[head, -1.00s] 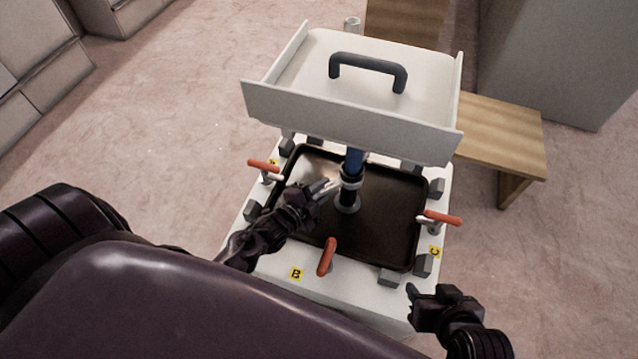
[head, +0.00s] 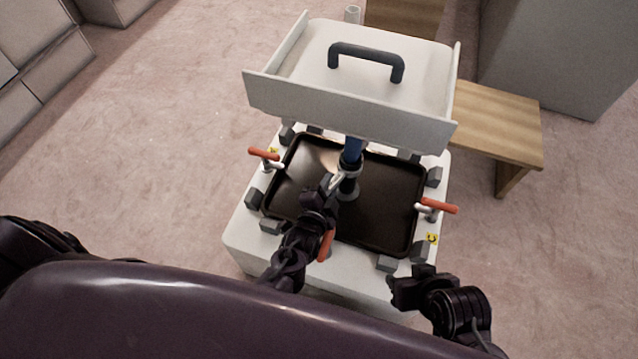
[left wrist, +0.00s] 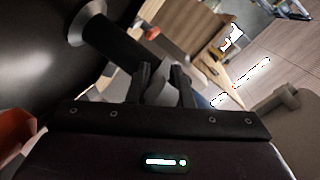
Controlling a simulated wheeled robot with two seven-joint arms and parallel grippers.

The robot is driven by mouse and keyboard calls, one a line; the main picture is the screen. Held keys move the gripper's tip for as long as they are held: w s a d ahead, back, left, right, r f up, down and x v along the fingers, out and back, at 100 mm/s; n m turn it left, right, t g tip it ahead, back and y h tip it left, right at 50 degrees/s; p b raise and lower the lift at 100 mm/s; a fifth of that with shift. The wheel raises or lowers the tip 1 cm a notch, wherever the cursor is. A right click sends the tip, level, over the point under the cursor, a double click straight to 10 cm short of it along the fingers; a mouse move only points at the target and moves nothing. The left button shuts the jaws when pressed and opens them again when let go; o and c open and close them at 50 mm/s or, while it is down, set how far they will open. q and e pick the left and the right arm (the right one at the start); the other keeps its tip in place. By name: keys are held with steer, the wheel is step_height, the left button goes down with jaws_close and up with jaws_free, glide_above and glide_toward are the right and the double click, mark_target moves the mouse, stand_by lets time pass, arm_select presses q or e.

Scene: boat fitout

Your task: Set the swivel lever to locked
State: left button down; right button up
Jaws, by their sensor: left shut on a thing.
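The swivel lever (head: 338,180) is a light grey piece low on the upright post (head: 350,165), which is dark with a blue upper part. The lever points from the post toward the front left. My left gripper (head: 331,187) is shut on the lever's outer end. In the left wrist view the two dark fingers (left wrist: 163,82) close around the grey lever (left wrist: 160,92), beside the dark post (left wrist: 112,42). The gripper partly hides the lever, and I see no lock marking. My right gripper (head: 400,290) is empty near the front right corner; its finger gap is unclear.
The post stands in a dark tray (head: 390,215) on a white base with grey blocks round it. Orange-handled clamps stand at left (head: 264,154), right (head: 438,206) and front (head: 326,245). A white top with a dark handle (head: 366,58) overhangs the back. A wooden bench (head: 500,125) is behind right.

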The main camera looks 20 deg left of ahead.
arm_select(q)
steer(key=shift+f, duration=0.1)
steer(key=c, duration=1.3)
jaws_free()
steer(key=shift+s, duration=0.35)
steer(key=p+v, duration=0.2)
steer(key=v, duration=0.5)
arm_select(e)
steer(key=d, duration=0.1)
steer(key=g, duration=0.1)
steer(key=d+h, duration=0.1)
steer(key=shift+s+d+r+m+g, duration=0.25)
steer(key=shift+s+d+m+g, duration=0.05)
steer(key=shift+s+d, duration=0.1)
arm_select(q)
steer(key=shift+d, duration=0.1)
